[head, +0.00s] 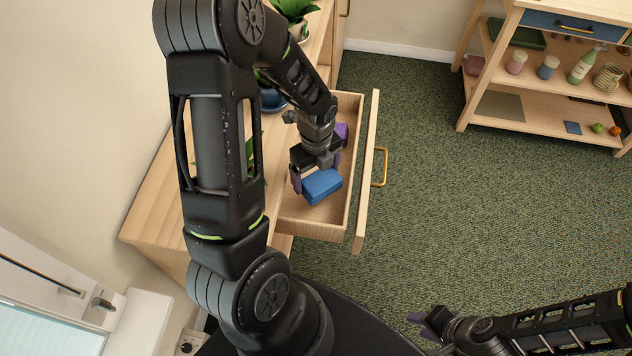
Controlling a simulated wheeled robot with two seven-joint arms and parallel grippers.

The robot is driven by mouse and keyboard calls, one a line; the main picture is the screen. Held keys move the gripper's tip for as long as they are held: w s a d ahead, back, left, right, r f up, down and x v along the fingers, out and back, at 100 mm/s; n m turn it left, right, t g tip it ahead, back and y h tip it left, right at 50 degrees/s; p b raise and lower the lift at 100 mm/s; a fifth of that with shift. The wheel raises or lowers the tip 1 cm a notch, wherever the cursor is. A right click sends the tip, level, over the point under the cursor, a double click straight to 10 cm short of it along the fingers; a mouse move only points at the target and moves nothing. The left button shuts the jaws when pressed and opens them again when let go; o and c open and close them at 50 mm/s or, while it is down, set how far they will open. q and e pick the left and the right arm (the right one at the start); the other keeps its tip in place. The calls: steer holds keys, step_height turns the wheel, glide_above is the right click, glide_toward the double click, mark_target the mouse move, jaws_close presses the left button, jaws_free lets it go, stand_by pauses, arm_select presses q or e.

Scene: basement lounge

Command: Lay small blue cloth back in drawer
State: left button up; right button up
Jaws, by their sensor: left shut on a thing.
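The small blue cloth (322,187) is a folded, block-like bundle. My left gripper (317,177) reaches down over the open drawer and is shut on the cloth. The cloth is over the near part of the drawer; I cannot tell whether it touches the drawer floor. The drawer (315,217) is wooden and pulled out, with a brass handle (381,167) on its front. A purple item (342,133) lies further back in it, partly hidden by my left arm. My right gripper (428,320) is low at the bottom right, empty, its fingers apart.
The wooden cabinet top (165,212) lies left of the drawer, with a plant (294,12) and a blue pot (272,100) partly behind my arm. A shelf unit (488,85) with bottles and jars stands at the upper right. The green carpet (440,190) between is clear.

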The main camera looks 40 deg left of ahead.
mark_target(316, 183)
arm_select(q)
step_height(316, 183, down, 4)
steer(key=shift+f, duration=0.15)
steer(key=o, duration=0.9)
step_height(316, 183, up, 12)
steer(key=shift+r, duration=0.1)
stand_by(0.7)
